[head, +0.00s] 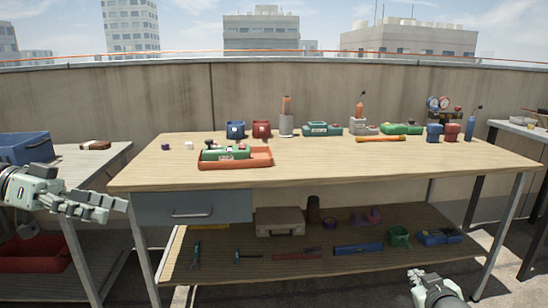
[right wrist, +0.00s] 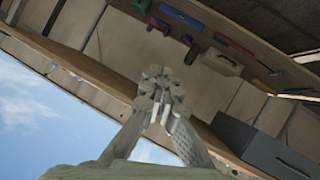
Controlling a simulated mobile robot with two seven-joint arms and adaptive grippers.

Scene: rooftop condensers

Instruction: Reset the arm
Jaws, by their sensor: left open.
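My left gripper (head: 112,205) comes in from the left edge in the head view. It is open and empty, in the air over the gap between the left side table and the workbench. My right gripper (head: 420,274) is low at the bottom right of the head view, in front of the bench's lower shelf. In the right wrist view its fingers (right wrist: 163,78) come together with nothing seen between them. Neither gripper touches any object. Most of both arms is out of view.
The wooden workbench (head: 350,158) holds an orange tray (head: 235,163), a yellow-orange tool (head: 381,139) and several bottles and boxes along its back. Its lower shelf (head: 350,270) holds a beige case (head: 279,222) and tools. Side tables stand left, with a blue bin (head: 22,149), and right.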

